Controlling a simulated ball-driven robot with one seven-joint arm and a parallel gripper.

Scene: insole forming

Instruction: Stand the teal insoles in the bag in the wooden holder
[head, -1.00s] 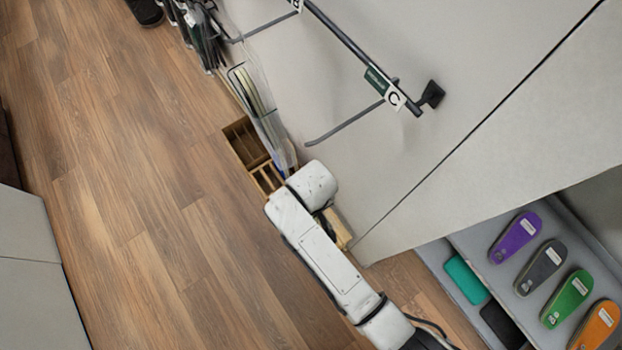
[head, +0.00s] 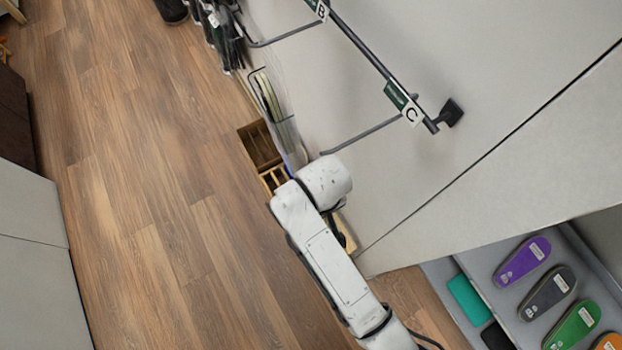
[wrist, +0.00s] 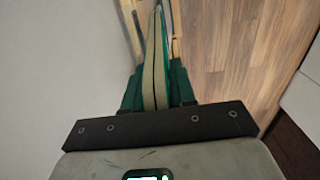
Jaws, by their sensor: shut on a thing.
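In the wrist view my gripper (wrist: 155,92) has green fingers closed on both sides of a thin, layered pair of insoles (wrist: 154,62). They are seen edge-on, pale with a dark line between them and a teal strip on the right. In the head view my gripper is hidden behind my white arm. The wooden holder (head: 257,147) stands on the floor against the wall, beside the end of my arm, with dividers and open slots. Its near part is covered by my arm. I cannot clearly make out a bag around the held insoles.
Pale thin pieces in a clear sleeve (head: 268,97) stand by the wall beyond the holder. A dark rail (head: 365,45) with prongs juts from the wall above. A grey shelf at lower right bears coloured insoles (head: 523,262) and a teal piece (head: 468,299).

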